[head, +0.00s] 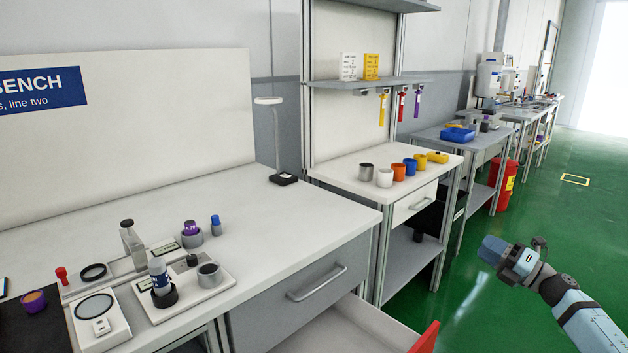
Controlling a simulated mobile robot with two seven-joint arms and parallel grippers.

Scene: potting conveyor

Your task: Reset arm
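My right arm (580,315) reaches in from the lower right over the green floor. Its gripper (492,250) is at the arm's far end, pointing left, apart from the benches. The fingers are too small and turned to tell whether they are open or shut, and I see nothing clearly held. My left gripper is not in view.
A white bench (290,215) on the left carries small bottles and holders. Below it a drawer (345,332) stands open, with a red part (425,338) at its end. A side table holds several coloured cups. The green floor (590,200) is clear.

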